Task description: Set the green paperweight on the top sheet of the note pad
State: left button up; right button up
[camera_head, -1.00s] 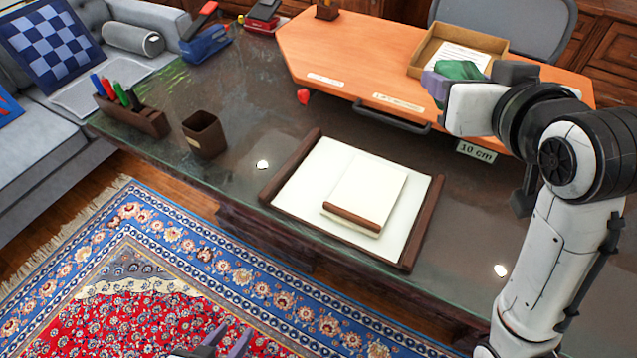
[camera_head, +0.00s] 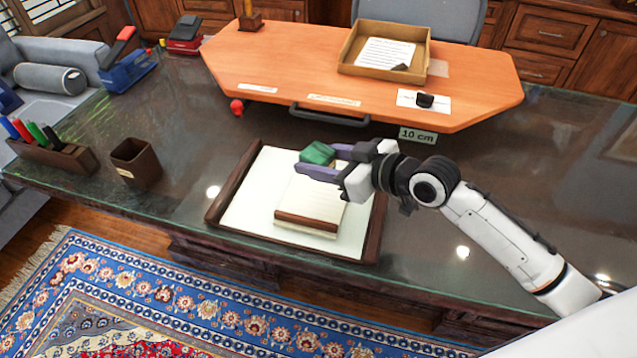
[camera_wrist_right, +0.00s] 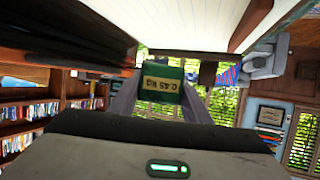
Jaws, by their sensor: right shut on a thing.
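The green paperweight (camera_head: 318,153) is held between the purple fingers of my right gripper (camera_head: 322,163). It also shows in the right wrist view (camera_wrist_right: 162,85), with a small label on its face. In the head view it appears over the far edge of the note pad (camera_head: 312,200); I cannot tell the height of the gap beneath it. The note pad is cream with a dark brown strip along its near edge. It lies on a white desk blotter (camera_head: 255,205) with brown side bars. My left gripper is out of view.
An orange raised board (camera_head: 280,65) stands behind, bearing a cardboard tray (camera_head: 428,62) and a small black object (camera_head: 425,101) on a white card. A pen holder (camera_head: 50,158) and brown cup (camera_head: 137,162) stand at the left. The dark desk is clear at the right.

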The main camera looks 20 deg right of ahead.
aim_at(318, 190)
jog(key=shift+w+f+b, duration=0.1)
jog(key=shift+f+b, duration=0.25)
jog(key=shift+f, duration=2.4)
jog(key=shift+f, duration=0.1)
jog(key=o, duration=1)
jog(key=shift+f, duration=0.25)
jog(key=o, duration=0.4)
jog(key=shift+r, duration=0.1)
jog(key=shift+r, duration=0.1)
jog(key=shift+s+r, duration=0.1)
jog(key=shift+s, duration=0.1)
jog(key=v, duration=1.1)
jog(key=shift+s+d, duration=0.25)
jog(key=shift+s, duration=0.05)
